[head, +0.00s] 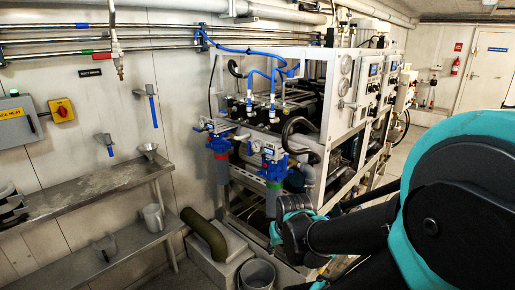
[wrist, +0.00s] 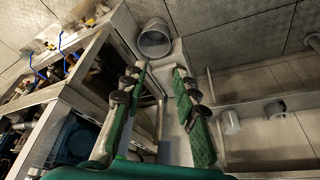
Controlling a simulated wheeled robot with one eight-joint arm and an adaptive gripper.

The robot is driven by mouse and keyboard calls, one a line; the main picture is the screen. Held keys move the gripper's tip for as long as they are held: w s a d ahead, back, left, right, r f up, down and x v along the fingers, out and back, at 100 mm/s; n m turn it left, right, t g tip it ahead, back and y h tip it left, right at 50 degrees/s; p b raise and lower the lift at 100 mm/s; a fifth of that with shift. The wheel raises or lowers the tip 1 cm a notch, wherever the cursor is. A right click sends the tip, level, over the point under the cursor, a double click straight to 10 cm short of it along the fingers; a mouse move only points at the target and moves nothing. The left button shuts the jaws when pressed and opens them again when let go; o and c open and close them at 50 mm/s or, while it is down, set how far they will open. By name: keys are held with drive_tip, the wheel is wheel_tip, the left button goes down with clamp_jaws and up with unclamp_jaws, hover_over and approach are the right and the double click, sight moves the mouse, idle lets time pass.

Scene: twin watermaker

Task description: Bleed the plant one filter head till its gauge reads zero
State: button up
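Two blue filter heads sit on the left end of the white plant rack in the head view. The left head (head: 216,143) has a red ring below it, the front head (head: 273,168) a green ring. A small round gauge (head: 268,152) shows on the front head and another (head: 211,126) on the left one. Both dials are too small to read, and I cannot tell which head is plant one's. My gripper (wrist: 162,68) is open and empty in the wrist view, its two green-backed fingers apart. In the head view I cannot make out its fingers.
The plant rack (head: 335,105) fills the middle. A grey bucket (head: 257,274) stands on the floor in front of it; a round container (wrist: 155,40) shows beyond my fingertips. A steel bench (head: 95,184) with a jug (head: 154,217) below runs along the left wall. A dark green pipe (head: 204,234) lies between.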

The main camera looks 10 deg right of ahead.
clamp_jaws()
idle(1.4)
